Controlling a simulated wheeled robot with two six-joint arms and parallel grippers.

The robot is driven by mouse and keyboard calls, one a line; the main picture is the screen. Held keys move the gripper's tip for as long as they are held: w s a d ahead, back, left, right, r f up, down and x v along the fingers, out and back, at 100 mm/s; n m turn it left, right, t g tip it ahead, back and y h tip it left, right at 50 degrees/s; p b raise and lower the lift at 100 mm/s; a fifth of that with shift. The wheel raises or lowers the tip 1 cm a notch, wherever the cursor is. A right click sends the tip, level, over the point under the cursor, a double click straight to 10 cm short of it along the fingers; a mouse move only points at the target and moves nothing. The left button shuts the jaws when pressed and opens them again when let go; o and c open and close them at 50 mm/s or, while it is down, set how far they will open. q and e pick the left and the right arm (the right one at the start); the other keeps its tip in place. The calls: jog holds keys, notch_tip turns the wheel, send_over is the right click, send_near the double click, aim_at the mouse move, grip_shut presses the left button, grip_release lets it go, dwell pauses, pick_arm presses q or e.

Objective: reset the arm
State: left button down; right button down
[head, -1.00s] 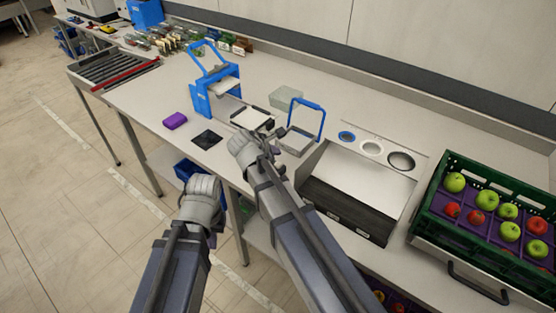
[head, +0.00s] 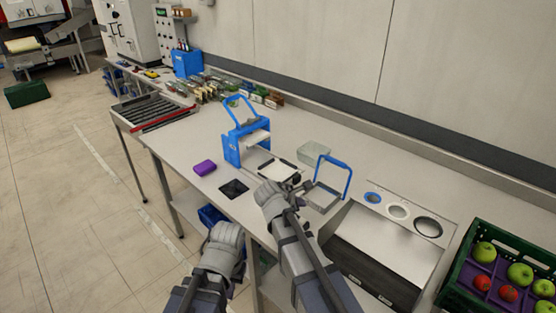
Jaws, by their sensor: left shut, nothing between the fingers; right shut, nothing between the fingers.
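My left arm reaches in from the bottom, and its gripper (head: 239,270) is mostly hidden by the grey wrist, in front of the bench's front edge. It is shut and holds nothing. My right gripper (head: 295,203) is a small dark shape beside the other grey wrist, over the bench front near the white pad. It is shut and empty. Both arms are bent, with their wrists close together. The fingertips are hard to make out.
On the bench (head: 210,135) stand a blue press (head: 232,150), a purple block (head: 205,167), a blue-handled tray (head: 322,197), a clear box (head: 314,152) and a steel unit (head: 385,240). A green crate (head: 462,262) of apples is at the right.

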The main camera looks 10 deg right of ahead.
jog(key=s+a+f+m+g+y, duration=0.2)
jog(key=s+a+m, duration=0.4)
jog(key=s, duration=0.5)
jog(key=s+a+f+m+g+y, duration=0.3)
jog(key=s+a+m, duration=0.3)
jog(key=s, duration=0.6)
jog(key=shift+s+f+m+g, duration=0.3)
jog(key=shift+f+m+g, duration=0.5)
jog(key=shift+m, duration=0.2)
